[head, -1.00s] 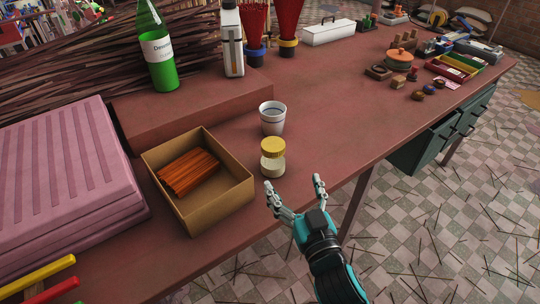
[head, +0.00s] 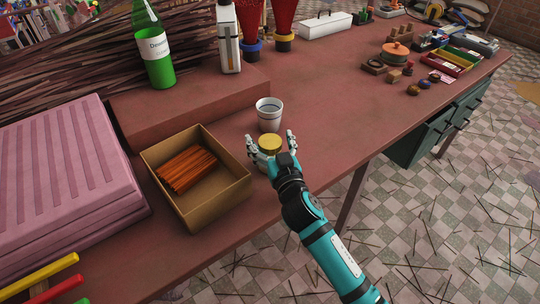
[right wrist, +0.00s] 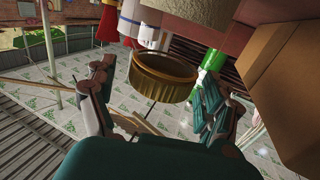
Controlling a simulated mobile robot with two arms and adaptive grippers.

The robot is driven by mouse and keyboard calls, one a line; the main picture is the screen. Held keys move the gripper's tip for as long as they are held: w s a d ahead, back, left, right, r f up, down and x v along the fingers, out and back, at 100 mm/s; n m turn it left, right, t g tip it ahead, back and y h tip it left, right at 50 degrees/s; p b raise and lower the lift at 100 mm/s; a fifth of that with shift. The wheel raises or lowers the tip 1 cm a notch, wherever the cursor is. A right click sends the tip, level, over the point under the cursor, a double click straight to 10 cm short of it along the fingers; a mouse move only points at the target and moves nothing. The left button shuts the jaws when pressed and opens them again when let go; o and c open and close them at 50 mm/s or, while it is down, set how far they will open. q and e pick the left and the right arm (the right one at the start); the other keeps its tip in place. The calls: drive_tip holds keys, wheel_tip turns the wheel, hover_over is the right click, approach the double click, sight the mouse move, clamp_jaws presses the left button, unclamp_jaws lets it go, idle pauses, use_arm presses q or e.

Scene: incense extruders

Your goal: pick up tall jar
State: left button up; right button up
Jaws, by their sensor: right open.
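The tall jar has a yellow lid (head: 270,144) and a pale body, and stands upright on the table near its front edge. My right gripper (head: 270,146) is open, with one finger on each side of the jar. In the head view the gripper hides most of the jar's body. In the right wrist view the lid (right wrist: 162,78) shows between the two spread fingers of the gripper (right wrist: 158,110). I cannot tell whether either finger touches the jar. My left gripper is not in view.
A white cup (head: 269,115) stands just behind the jar. A cardboard box (head: 236,197) with orange sticks (head: 187,169) is close on the left. A raised block (head: 190,112) bears a green bottle (head: 156,50).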

drive_tip(key=shift+w, duration=0.15)
clamp_jaws()
idle(0.5)
